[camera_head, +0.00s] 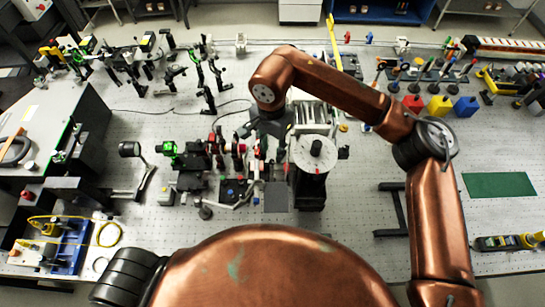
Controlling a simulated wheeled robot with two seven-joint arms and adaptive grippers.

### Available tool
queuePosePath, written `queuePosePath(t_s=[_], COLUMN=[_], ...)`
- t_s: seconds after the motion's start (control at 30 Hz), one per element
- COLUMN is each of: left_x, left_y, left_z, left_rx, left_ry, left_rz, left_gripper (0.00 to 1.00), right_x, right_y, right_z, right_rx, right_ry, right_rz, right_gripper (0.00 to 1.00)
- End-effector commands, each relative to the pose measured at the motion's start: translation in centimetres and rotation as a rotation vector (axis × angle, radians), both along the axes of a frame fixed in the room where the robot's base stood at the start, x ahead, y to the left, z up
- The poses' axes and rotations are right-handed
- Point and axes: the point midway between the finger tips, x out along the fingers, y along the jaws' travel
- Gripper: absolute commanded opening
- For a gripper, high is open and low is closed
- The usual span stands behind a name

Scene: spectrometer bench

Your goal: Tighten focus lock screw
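My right arm comes in from the right and bends over the middle of the bench. Its dark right gripper (266,136) points down beside the spectrometer (313,155), a dark box with a round light-grey disc on top and a pale ribbed part behind it. The gripper is small and dark against dark parts, so I cannot tell whether its fingers are open or whether they touch anything. The focus lock screw cannot be made out; it may be hidden by the gripper or too small. My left gripper is not in view.
Small optics with red rings (238,148) crowd left of the gripper. Red, yellow and blue blocks (439,106) stand at the right. A green mat (499,185) lies far right. A grey cabinet (50,135) stands at the left. Perforated bench surface (350,215) is bare right of the spectrometer.

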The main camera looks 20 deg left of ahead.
Motion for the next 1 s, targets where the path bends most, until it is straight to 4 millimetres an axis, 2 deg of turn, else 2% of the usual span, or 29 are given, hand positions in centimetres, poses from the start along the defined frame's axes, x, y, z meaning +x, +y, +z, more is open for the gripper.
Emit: queuePosePath(t_s=[0.1,0.3,0.67,1.0], left_x=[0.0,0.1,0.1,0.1], left_y=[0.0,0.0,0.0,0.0], left_z=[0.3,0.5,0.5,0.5], left_rx=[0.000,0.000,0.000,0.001], left_ry=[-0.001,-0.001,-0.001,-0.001], left_rz=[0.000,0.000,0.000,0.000], left_gripper=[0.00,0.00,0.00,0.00], right_x=[-0.1,0.0,0.0,0.0], right_y=[0.0,0.0,0.0,0.0], right_z=[-2.0,-4.3,-4.9,-4.8], right_rx=[0.002,0.003,0.005,0.005], right_ry=[0.003,0.002,0.002,0.002], right_rz=[-0.001,-0.002,-0.003,-0.004], right_gripper=[0.29,0.29,0.29,0.07])
